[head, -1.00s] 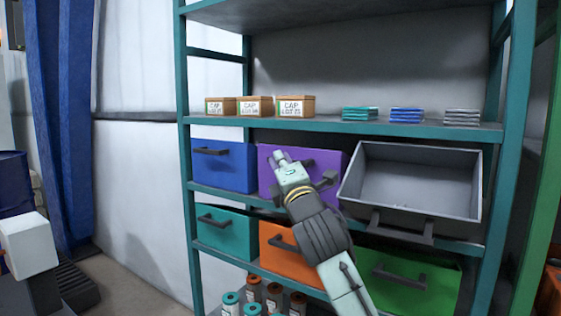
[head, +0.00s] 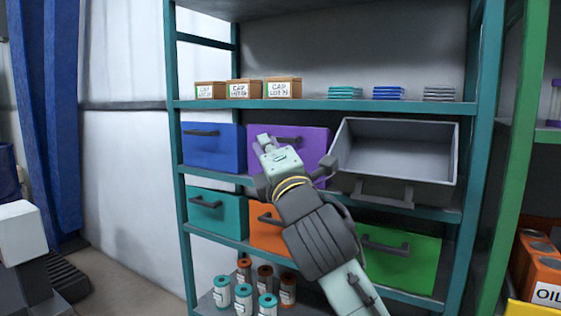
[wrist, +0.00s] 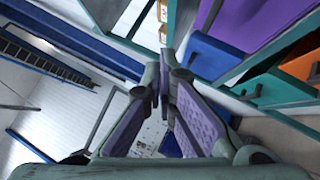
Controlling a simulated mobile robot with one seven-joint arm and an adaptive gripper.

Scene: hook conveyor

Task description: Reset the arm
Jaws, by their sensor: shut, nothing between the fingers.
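My arm reaches up from the bottom right in the head view, in front of the shelf unit. Its wrist (head: 281,160) overlaps the purple drawer and hides part of the orange one. My gripper's fingers are hard to make out there. In the wrist view my gripper (wrist: 160,92) is shut, its purple-padded fingers together with nothing between them. It points past the shelf side toward a white wall.
The teal shelf unit (head: 320,105) holds blue (head: 213,150), purple (head: 310,140), teal (head: 216,215), orange (head: 265,237) and green (head: 400,262) drawers. A grey bin (head: 395,150) sits tilted open. Cap boxes (head: 245,89) stand above; canisters (head: 243,298) below. Oil containers (head: 545,275) are right.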

